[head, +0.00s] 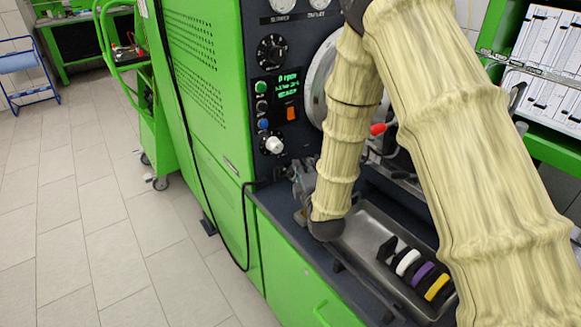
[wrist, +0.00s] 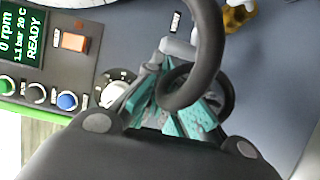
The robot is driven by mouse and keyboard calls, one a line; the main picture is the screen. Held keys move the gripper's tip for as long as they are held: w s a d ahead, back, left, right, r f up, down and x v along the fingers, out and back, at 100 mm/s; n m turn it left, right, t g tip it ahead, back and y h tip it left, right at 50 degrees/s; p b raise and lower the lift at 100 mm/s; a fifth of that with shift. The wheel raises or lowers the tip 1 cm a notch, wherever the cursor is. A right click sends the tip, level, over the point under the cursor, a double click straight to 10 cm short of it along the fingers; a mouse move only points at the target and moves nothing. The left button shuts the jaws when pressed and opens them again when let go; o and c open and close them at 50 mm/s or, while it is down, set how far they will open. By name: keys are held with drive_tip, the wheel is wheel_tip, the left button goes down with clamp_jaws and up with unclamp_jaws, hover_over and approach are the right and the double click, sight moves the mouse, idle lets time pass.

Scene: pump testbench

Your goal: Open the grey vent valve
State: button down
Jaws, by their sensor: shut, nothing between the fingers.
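A pale grey lever-like part (wrist: 178,48), likely the vent valve handle, shows in the wrist view just beyond my fingers, below a small label. A black hose passes close on its right. Whether my fingers touch it I cannot tell. My gripper (wrist: 168,88) has teal finger pads; it is shut and empty, partly hidden by the black hose loop. In the head view my gripper (head: 302,180) is beside the lower panel of the green testbench, right of the white knob (head: 274,144). The valve cannot be made out there.
The panel carries a lit display (head: 288,83), an orange switch (head: 292,113) and a blue button (head: 263,124). A black hose (wrist: 200,60) curls across the fingers. A brass-coloured fitting (wrist: 238,14) is at upper right. A metal tray (head: 372,240) with coloured rings lies below my arm.

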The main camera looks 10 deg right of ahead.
drive_tip(key=shift+s+d+b, duration=0.3)
drive_tip(key=shift+s+d, duration=0.05)
drive_tip(key=shift+d, duration=0.25)
idle(0.4)
drive_tip(key=shift+h, duration=0.3)
drive_tip(key=s, duration=1.1)
drive_tip(key=shift+d+r, duration=0.1)
drive_tip(key=shift+d, duration=0.3)
drive_tip(key=w+a+m+g+h, duration=0.1)
drive_tip(key=w+a+m+h, duration=0.1)
drive_tip(key=h, duration=0.2)
drive_tip(key=w+a+m+g+h+p, duration=0.1)
drive_tip(key=w+a+m+h, duration=0.1)
drive_tip(key=a+m+h, duration=0.1)
drive_tip(key=w+a+m+g+h, duration=0.1)
drive_tip(key=w+a+m+h, duration=0.1)
drive_tip(key=h, duration=0.3)
drive_tip(key=shift+a+f+m, duration=0.35)
drive_tip(key=shift+a+m, duration=0.2)
drive_tip(key=shift+m, duration=0.15)
drive_tip(key=shift+s+a+f+g+h, duration=0.15)
drive_tip(key=shift+a+g+h, duration=0.15)
drive_tip(key=shift+g, duration=0.2)
drive_tip(key=shift+m, duration=0.3)
drive_tip(key=shift+p+x, duration=1.1)
drive_tip(key=shift+x, duration=3.95)
